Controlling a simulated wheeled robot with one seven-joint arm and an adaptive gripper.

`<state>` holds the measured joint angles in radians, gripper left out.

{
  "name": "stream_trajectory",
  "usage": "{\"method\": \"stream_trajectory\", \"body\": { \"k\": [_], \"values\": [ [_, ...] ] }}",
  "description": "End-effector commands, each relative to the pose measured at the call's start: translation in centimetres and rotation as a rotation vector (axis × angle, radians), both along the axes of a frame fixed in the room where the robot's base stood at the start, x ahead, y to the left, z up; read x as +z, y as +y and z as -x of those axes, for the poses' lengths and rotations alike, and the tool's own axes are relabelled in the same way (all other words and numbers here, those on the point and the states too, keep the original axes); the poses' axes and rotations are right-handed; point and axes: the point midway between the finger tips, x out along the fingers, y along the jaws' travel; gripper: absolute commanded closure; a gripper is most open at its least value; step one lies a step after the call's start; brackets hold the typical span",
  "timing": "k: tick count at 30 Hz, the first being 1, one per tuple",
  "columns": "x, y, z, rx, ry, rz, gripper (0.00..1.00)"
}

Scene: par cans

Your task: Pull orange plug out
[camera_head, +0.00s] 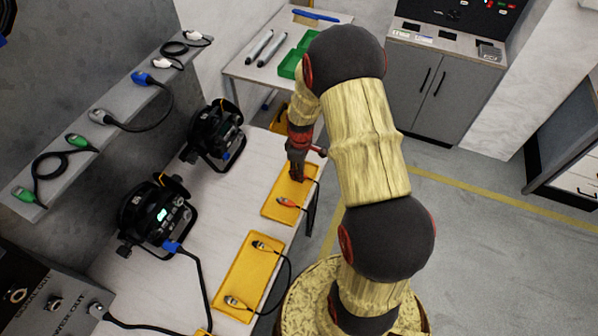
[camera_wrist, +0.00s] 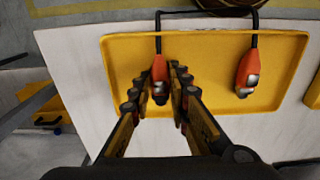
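An orange plug (camera_wrist: 159,72) with a grey tip lies in a yellow tray (camera_wrist: 205,48) in the wrist view. A second orange plug (camera_wrist: 246,72) lies to its right, and a black cable (camera_wrist: 205,15) joins the two past the tray's far edge. My gripper (camera_wrist: 162,70) has its fingers on both sides of the left plug; whether they press on it I cannot tell. In the head view my gripper (camera_head: 297,172) is low over the yellow tray (camera_head: 272,206). One orange plug (camera_head: 287,202) shows there; the other is hidden at the gripper.
Two black par cans (camera_head: 157,215) (camera_head: 214,135) stand left on the white table (camera_head: 205,210); a blue plug (camera_head: 172,247) is at the nearer one. Another yellow tray (camera_head: 246,270) holds a cable with grey plugs. Green, blue and white plugs lie on a shelf (camera_head: 65,180).

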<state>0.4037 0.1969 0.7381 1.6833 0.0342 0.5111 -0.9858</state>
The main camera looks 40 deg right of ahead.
Motion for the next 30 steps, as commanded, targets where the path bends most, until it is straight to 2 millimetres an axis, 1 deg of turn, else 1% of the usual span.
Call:
{"method": "stream_trajectory", "body": {
  "k": [2,10,20,23,25,30],
  "values": [
    [0.0,0.0,0.0,0.000,0.000,0.000,0.77],
    [0.0,0.0,0.0,0.000,0.000,0.000,0.62],
    [0.2,0.0,0.0,0.000,0.000,0.000,0.62],
    [1.0,-0.1,-0.1,0.000,-0.002,0.001,0.62],
    [2.0,-0.1,-0.1,0.000,-0.003,0.002,0.62],
    [5.4,-0.1,0.0,0.000,-0.005,0.002,0.62]
  ]
}}
